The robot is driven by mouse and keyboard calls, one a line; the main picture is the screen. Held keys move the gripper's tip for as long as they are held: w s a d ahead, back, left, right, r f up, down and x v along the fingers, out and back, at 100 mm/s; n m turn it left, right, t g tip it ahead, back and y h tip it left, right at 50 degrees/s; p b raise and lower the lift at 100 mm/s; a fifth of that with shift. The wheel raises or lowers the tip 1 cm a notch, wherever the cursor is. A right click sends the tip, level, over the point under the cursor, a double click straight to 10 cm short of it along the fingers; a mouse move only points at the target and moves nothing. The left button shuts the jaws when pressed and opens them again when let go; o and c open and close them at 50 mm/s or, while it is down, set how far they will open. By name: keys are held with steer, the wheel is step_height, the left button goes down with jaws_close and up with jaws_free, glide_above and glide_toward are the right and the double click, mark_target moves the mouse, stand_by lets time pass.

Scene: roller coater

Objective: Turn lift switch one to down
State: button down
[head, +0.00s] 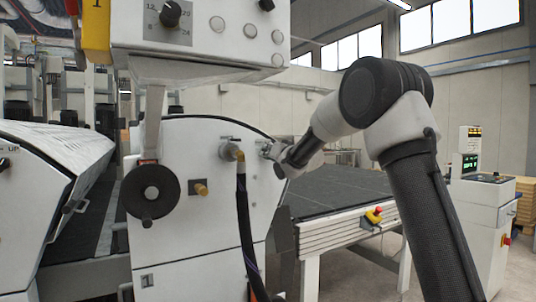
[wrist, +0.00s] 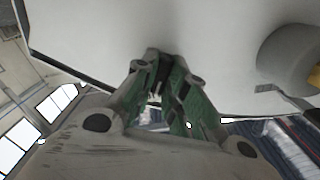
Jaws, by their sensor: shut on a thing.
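The white machine panel (head: 200,135) carries the controls in the middle of the head view. My gripper (head: 269,150) is at the panel's upper right edge, with my arm coming in from the right. In the wrist view, my gripper's green-lined fingers (wrist: 158,68) are closed together against the white panel (wrist: 220,40). A small dark part, apparently lift switch one (wrist: 153,76), is between the fingertips. The fingers hide most of it, and I cannot read its position or any label.
A hose fitting (head: 232,152) with a dark hose (head: 243,220) is just left of my gripper; a grey cylinder (wrist: 288,55) shows in the wrist view. A black handwheel (head: 152,192) is farther left. A conveyor table (head: 345,190) stands at the right.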

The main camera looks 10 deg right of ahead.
steer(key=n, duration=1.1)
steer(key=shift+a+n, duration=0.15)
steer(key=shift+n, duration=0.15)
stand_by(0.4)
steer(key=c, duration=1.5)
jaws_free()
steer(key=shift+o, duration=0.2)
steer(key=shift+s, duration=0.15)
steer(key=v, duration=1.2)
